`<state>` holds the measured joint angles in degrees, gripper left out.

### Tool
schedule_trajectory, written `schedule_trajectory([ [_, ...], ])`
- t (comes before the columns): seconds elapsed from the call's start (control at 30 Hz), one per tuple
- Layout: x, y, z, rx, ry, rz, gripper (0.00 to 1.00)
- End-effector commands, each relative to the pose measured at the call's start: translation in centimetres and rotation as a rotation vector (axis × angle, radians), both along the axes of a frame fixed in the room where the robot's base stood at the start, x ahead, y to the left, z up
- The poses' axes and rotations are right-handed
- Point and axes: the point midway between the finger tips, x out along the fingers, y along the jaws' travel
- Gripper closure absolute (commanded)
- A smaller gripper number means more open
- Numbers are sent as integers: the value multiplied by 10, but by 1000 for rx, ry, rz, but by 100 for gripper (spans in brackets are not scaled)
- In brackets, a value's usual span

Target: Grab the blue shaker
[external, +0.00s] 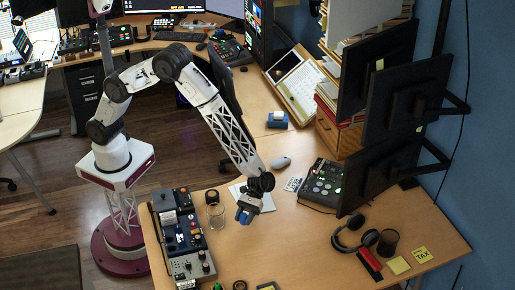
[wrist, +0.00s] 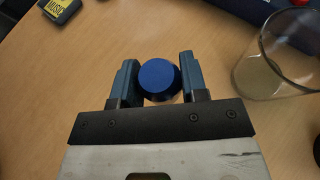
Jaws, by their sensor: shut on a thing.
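The blue shaker (wrist: 159,79) shows as a round blue top between the two fingers of my gripper (wrist: 159,84) in the wrist view. My gripper is shut on it, with a finger on each side. In the external view my gripper (external: 246,213) is over the front part of the wooden desk, and a bit of blue, the shaker (external: 244,218), shows at its tip. I cannot tell whether the shaker touches the desk. Its lower part is hidden in the wrist view.
A clear glass (wrist: 272,62) stands close to the right of my gripper, and the glass (external: 215,215) is on its left in the external view. A control console (external: 181,236) is further left. Headphones (external: 354,237) and sticky notes (external: 399,265) lie right. The front middle desk (external: 290,245) is clear.

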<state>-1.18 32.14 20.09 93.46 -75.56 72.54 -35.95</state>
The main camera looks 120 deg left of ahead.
Motion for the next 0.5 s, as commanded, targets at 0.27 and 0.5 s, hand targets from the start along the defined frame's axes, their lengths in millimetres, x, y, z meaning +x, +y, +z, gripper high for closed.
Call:
schedule_trajectory([
  [0.27, 0, 0, 36, 1, -1, 0, 83],
  [0.5, 0, 0, 47, 1, 0, 0, 83],
])
